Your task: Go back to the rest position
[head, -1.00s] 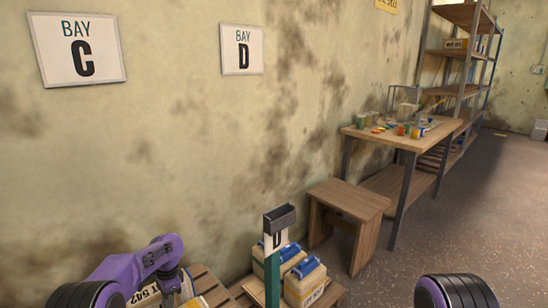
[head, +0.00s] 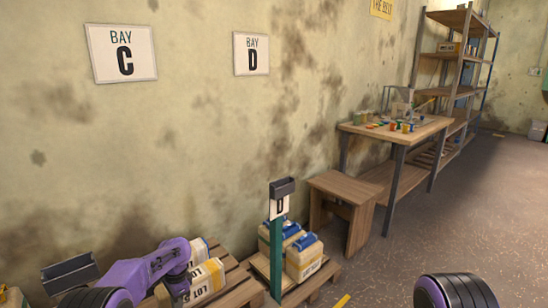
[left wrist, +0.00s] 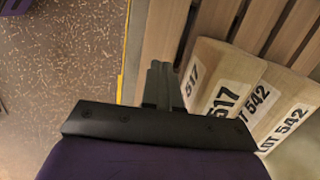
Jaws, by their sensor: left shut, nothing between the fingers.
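My left arm comes in from the lower left of the head view, bent over the pallet at bay C, and hides part of the sacks there. My left gripper (left wrist: 160,80) shows in the left wrist view, shut and empty. It is above the edge of the wooden pallet (left wrist: 158,35), beside lot-marked sacks (left wrist: 225,85) and apart from them as far as I can tell. In the head view these sacks (head: 207,279) sit behind my purple arm. My right gripper is out of view; only a dark rounded part of my right arm shows at the lower right.
A green post with a D sign (head: 279,208) stands before a pallet with blue-topped sacks (head: 303,258). A wooden stool (head: 343,190), a workbench (head: 400,134) with small jars and a shelf rack (head: 455,50) line the wall. The floor (head: 420,235) at right is clear.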

